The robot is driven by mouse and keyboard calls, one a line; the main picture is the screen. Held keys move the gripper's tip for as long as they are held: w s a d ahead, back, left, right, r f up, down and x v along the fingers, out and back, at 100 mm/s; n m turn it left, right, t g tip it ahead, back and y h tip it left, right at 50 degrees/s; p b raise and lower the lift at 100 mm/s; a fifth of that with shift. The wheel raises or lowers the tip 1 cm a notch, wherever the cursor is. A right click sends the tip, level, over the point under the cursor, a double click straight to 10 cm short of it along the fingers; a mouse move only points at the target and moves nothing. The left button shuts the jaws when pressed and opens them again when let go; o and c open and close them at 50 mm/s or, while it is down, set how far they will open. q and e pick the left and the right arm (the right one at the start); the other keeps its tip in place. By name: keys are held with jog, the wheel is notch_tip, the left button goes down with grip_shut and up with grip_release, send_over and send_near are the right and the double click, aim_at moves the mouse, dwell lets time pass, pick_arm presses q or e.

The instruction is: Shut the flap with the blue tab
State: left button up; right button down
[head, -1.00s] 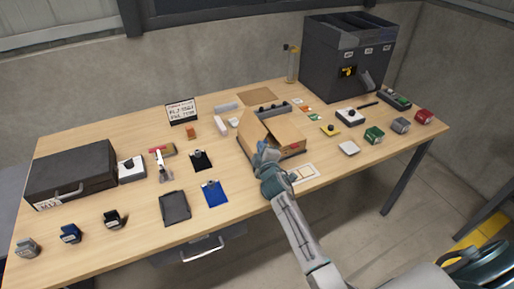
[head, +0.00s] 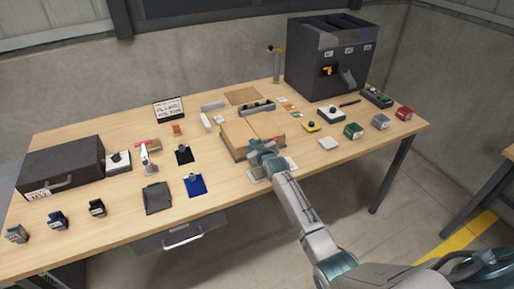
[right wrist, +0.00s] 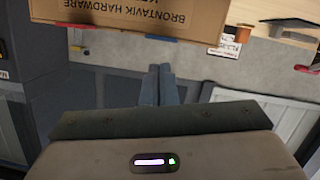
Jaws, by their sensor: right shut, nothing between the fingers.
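The cardboard box (head: 236,138) stands near the middle of the table. Its top flaps lie about flat, with a seam between the left and right halves. My right gripper (head: 258,147) is shut and empty at the box's front right top edge, in front of the right flap (head: 267,125). I cannot tell whether it touches the box. In the right wrist view the shut fingers (right wrist: 158,85) point toward printed cardboard (right wrist: 130,12). My left gripper is not in view.
A black case (head: 62,170) stands at the left, and a dark bin unit (head: 330,62) at the back right. Clipboards, switch boxes and small coloured blocks lie around the box. A pale framed plate (head: 258,175) lies before it.

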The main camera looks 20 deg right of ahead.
jog(key=shift+w+d+f+m+b, duration=0.15)
jog(key=shift+f+m+b, duration=0.15)
jog(key=shift+f+b, duration=0.2)
jog(key=shift+w+d+f+m+b, duration=0.1)
jog(key=shift+d+f+m+b, duration=0.05)
jog(key=shift+f+m+b, duration=0.25)
jog(key=shift+s+f, duration=0.1)
